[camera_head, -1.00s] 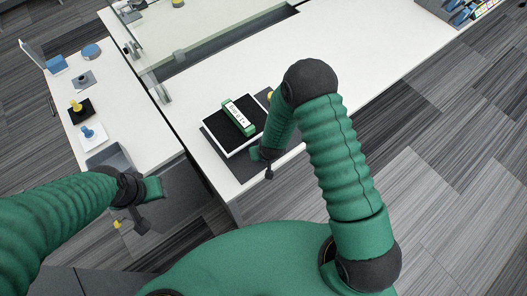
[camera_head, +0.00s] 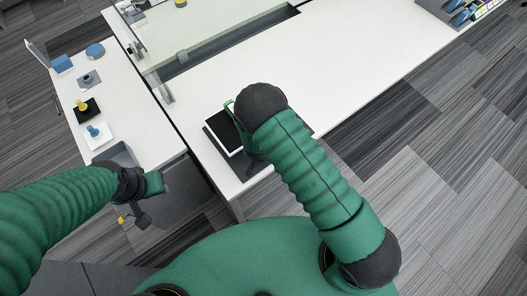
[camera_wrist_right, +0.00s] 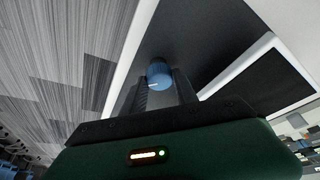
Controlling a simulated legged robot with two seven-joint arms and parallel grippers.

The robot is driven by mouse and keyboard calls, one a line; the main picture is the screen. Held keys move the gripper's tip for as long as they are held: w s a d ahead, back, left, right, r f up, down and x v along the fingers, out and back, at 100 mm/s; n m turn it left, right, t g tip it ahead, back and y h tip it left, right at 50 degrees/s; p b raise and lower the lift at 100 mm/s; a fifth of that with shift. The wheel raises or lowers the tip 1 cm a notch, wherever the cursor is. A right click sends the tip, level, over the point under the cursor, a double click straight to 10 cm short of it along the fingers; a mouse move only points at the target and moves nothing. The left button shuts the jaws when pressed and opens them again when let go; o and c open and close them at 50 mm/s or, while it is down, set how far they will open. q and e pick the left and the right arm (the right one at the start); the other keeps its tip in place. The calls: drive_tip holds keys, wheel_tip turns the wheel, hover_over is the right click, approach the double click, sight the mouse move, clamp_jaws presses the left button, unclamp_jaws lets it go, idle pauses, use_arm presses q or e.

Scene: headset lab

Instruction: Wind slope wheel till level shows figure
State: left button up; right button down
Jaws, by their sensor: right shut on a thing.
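A blue knob (camera_wrist_right: 158,72) with a pale mark sits between the fingers of my right gripper (camera_wrist_right: 160,88) in the right wrist view, and the gripper is shut on it. The black-topped, white-edged platform (camera_head: 222,131) stands on a dark mat on the white table; its black top also shows in the right wrist view (camera_wrist_right: 262,82).
The side table at left holds a blue round piece (camera_head: 95,50), a blue block (camera_head: 62,63), a yellow knob (camera_head: 81,104) and a blue knob (camera_head: 93,130) on plates. A grey bin (camera_head: 117,154) is near its front. The white table (camera_head: 340,60) is clear toward the right.

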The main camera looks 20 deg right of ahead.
drive_tip(key=c, duration=0.9)
unclamp_jaws()
drive_tip(key=shift+a, duration=0.1)
drive_tip(key=shift+c, duration=0.2)
drive_tip(key=shift+r, duration=0.1)
drive_tip(key=p+v, duration=1.4)
drive_tip(key=v, duration=0.2)
drive_tip(key=shift+a+r, duration=0.15)
drive_tip(key=shift+r, duration=0.15)
